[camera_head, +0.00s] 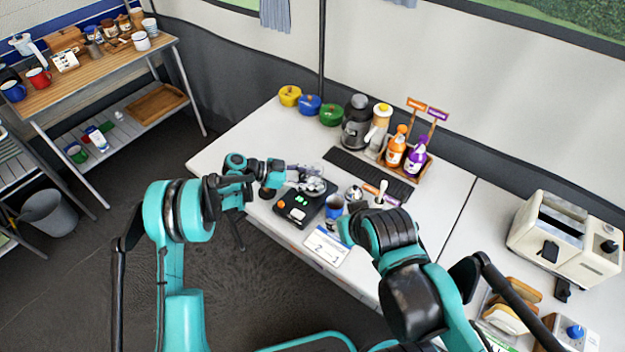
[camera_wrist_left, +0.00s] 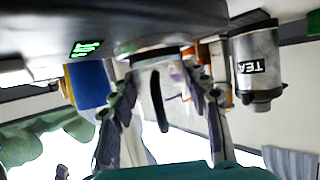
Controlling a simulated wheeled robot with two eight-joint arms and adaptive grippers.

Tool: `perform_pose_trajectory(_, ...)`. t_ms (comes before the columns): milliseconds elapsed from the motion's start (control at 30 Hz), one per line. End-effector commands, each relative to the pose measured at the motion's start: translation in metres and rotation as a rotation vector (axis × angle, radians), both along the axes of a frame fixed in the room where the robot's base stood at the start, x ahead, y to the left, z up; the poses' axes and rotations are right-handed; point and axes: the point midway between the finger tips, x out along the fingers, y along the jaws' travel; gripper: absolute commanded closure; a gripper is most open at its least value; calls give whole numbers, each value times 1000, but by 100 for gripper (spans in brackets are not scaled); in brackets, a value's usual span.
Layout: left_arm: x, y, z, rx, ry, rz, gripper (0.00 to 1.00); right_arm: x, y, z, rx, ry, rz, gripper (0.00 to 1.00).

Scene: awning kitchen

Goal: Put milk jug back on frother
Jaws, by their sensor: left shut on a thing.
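My left gripper (camera_head: 307,180) is shut on the silver milk jug (camera_head: 316,187) above the black frother base (camera_head: 299,205). The base has lit green displays and an orange button. I cannot tell whether the jug touches the base. In the left wrist view, my left gripper's two fingers (camera_wrist_left: 162,110) flank a pale, shiny body that looks like the jug, under a dark, blurred edge with a green display. My right arm reaches in from the lower right; its gripper is hidden.
A dark blue cup (camera_head: 334,207) and a small metal pot (camera_head: 354,193) stand close right of the base. A numbered white card (camera_head: 326,248) lies in front. Behind are a dark drip mat (camera_head: 345,165), canisters and syrup bottles (camera_head: 396,150). The table's left end (camera_head: 225,145) is clear.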

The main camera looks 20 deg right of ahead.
Motion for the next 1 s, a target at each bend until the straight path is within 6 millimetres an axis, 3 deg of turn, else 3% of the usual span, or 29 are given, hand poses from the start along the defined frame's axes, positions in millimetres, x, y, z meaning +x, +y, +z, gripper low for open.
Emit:
perform_pose_trajectory(200, 0, 0, -5, -1, 0, 0, 91, 0, 0, -5, 0, 0, 0, 60)
perform_pose_trajectory(233, 0, 0, -5, 0, 0, 0, 48, 0, 0, -5, 0, 0, 0, 60)
perform_pose_trajectory(300, 0, 0, -4, 0, 0, 0, 33, 0, 0, -4, 0, 0, 0, 60)
perform_pose_trajectory(700, 0, 0, 3, 0, 0, 0, 33, 0, 0, 3, 0, 0, 0, 60)
perform_pose_trajectory(1000, 8, 57, 27, 0, 0, 5, 33, 0, 0, 19, 0, 0, 0, 60)
